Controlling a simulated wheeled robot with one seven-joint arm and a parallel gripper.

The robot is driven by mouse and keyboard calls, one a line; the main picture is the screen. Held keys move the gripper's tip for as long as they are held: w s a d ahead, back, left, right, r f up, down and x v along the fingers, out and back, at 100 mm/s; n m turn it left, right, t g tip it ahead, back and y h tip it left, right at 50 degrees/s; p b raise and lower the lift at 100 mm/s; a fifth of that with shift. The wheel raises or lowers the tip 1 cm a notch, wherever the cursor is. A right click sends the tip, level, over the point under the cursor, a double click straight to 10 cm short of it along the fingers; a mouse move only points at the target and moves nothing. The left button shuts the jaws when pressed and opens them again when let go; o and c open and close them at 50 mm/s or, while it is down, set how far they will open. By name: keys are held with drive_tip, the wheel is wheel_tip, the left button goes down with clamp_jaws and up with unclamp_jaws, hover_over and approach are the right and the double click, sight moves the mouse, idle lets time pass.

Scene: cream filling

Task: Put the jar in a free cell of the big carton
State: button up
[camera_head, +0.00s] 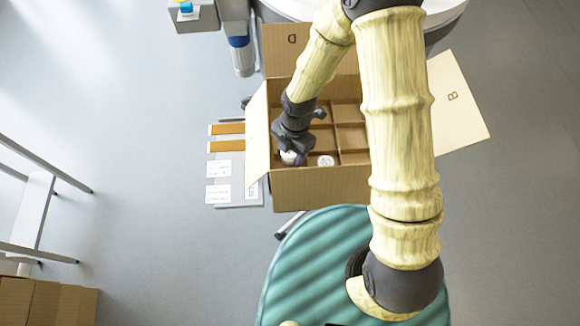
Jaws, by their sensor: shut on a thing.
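The big carton (318,189) stands open in the middle of the view, with its flaps folded out and dividers making several cells inside. My gripper (292,152) reaches down into its front left part. It is shut on a white jar (290,157), which shows only in part beneath it. Another white-topped jar (326,161) sits in the front cell just to the right. Cells at the middle and right look empty. My arm hides the right side of the carton, and I cannot tell how deep the held jar is in its cell.
The carton's left flap (257,135) stands out beside my gripper, and the right flap (457,103) spreads wide. A panel with orange strips and white labels (218,193) lies at left. Brown boxes (45,302) and a white rack (35,205) stand at far left.

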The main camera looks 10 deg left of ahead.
sight(290, 162)
wheel_tip(290, 162, down, 5)
drive_tip(key=shift+f, duration=0.15)
drive_tip(key=shift+f, duration=0.1)
drive_tip(key=shift+f+p, duration=0.3)
drive_tip(key=shift+f, duration=1.75)
drive_tip(key=shift+f, duration=0.2)
drive_tip(key=o, duration=0.8)
drive_tip(key=shift+o, duration=0.2)
drive_tip(key=shift+r, duration=0.1)
drive_tip(key=shift+r, duration=0.1)
